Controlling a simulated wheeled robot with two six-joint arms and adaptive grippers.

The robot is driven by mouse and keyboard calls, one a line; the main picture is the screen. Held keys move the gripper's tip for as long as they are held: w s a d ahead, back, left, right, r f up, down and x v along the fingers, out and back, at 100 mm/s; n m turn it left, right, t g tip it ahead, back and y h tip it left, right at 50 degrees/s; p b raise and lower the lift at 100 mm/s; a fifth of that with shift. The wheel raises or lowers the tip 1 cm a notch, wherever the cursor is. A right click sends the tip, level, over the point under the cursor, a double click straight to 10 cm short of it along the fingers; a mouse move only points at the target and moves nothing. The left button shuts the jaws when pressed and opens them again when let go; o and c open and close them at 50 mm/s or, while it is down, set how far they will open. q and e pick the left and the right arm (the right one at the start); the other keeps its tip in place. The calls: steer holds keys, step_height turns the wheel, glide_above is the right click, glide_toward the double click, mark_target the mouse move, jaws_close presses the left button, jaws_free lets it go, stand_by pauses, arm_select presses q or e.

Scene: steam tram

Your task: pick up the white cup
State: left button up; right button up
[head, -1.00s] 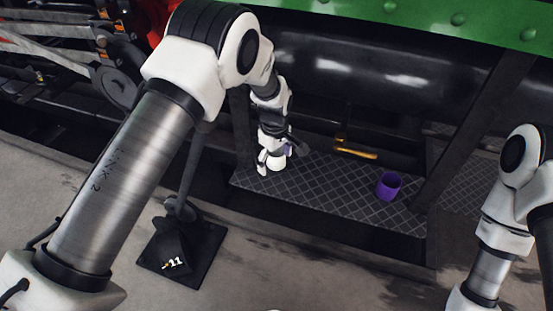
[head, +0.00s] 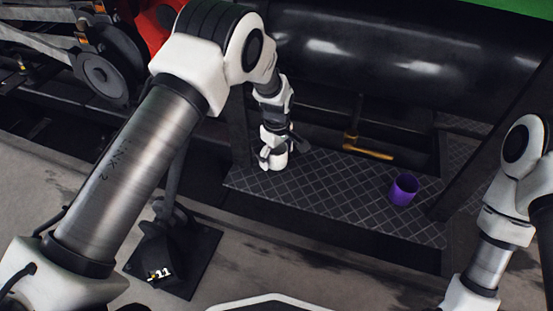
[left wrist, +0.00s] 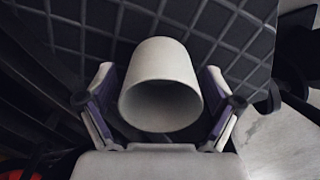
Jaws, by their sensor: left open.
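The white cup (head: 278,160) stands near the left end of a dark checkered metal step (head: 325,196). In the left wrist view the white cup (left wrist: 160,85) fills the middle, its open mouth toward the camera. My left gripper (head: 274,152) is at the cup. In the left wrist view its fingers are open, one on each side of the cup, with small gaps that look unclosed. Part of the cup is hidden by the gripper in the head view. My right arm shows at the right edge, but its gripper is out of view.
A purple cup (head: 404,189) stands on the step farther right. A yellow handle (head: 368,149) juts out behind the step. A black stand marked 11 (head: 160,262) is on the floor at lower left. A dark slanted beam (head: 490,140) rises right of the step.

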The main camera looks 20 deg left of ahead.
arm_select(q)
steer(key=c, duration=1.3)
steer(key=shift+r, duration=0.1)
